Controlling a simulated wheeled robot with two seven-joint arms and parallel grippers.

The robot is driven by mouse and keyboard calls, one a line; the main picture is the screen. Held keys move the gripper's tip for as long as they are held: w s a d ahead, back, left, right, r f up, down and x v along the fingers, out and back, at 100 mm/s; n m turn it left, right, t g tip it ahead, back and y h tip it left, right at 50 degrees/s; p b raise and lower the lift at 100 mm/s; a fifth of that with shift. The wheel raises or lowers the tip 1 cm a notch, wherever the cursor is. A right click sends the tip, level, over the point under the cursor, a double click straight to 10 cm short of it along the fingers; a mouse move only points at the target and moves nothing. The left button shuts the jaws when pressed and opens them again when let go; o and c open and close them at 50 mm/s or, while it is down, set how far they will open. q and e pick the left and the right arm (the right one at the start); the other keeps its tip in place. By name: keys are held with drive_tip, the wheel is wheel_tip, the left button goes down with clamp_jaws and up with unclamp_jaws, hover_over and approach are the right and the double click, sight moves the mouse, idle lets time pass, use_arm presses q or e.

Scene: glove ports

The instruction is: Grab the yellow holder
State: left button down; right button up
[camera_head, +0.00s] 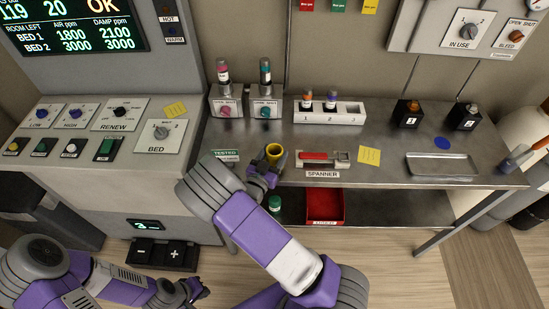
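The yellow holder (274,151) is a short, open-topped yellow cup at the front left of the metal bench, and it looks upright. My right gripper (266,169) is right at the holder, just in front of it and overlapping its lower part. The fingers are small and dark, so I cannot tell whether they are closed on it or only beside it. My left gripper (196,291) is low in front of the console, away from the bench and the holder. Its finger gap is not clear. Nothing shows in it.
A red spanner (320,156) lies in a holder right of the cup. A white numbered rack (350,112), two capped vials in stands, black blocks (407,113) and a metal tray (440,165) stand on the bench. A red bin (325,206) is on the lower shelf.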

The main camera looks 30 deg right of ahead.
drive_tip(key=shift+c, duration=1)
